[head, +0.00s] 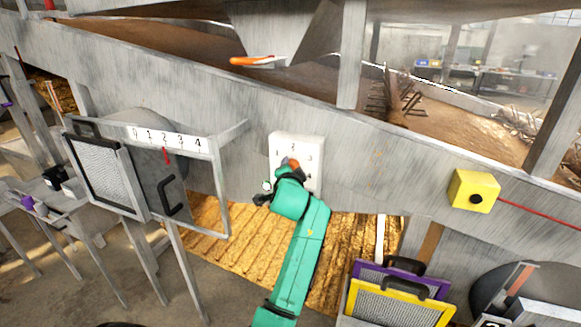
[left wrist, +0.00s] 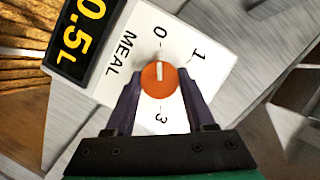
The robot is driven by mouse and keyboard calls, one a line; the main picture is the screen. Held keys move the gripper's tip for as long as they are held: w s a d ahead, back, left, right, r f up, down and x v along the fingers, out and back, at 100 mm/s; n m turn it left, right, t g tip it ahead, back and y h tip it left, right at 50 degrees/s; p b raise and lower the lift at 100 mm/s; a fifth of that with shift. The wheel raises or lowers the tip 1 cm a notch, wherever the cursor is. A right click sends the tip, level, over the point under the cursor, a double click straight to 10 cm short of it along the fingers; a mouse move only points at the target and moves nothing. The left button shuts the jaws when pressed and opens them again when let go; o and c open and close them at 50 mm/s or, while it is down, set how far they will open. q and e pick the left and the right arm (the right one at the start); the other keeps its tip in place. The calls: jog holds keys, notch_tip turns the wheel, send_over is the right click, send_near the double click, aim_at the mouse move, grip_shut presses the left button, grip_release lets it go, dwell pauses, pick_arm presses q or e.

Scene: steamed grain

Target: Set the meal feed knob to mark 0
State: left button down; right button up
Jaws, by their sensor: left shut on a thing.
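The meal feed knob is a round orange knob (left wrist: 159,78) with a white pointer line, on a white plate marked MEAL (left wrist: 125,52). In the left wrist view the line lies along the axis between the 0 mark and the 3 mark, and appears to point at 0. My left gripper (left wrist: 160,92) is shut on the knob, with one dark finger on each side. In the head view the white plate (head: 306,143) is on the grey sloping beam, and my left gripper (head: 288,168) covers much of the knob (head: 292,162). My right gripper is not in view.
A dark 0.5 L display (left wrist: 84,37) adjoins the plate. Left of it is a gate with a numbered scale (head: 168,138) and a protruding metal frame. A yellow box (head: 474,191) with a red cord is at right. Purple and yellow framed screens (head: 395,308) stand below.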

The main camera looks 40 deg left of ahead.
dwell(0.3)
pick_arm(q)
jog(key=shift+c, duration=1.3)
grip_release()
jog(key=shift+s, duration=0.1)
jog(key=b+v, duration=0.3)
jog(key=v, duration=1.1)
jog(key=shift+s+d, duration=0.15)
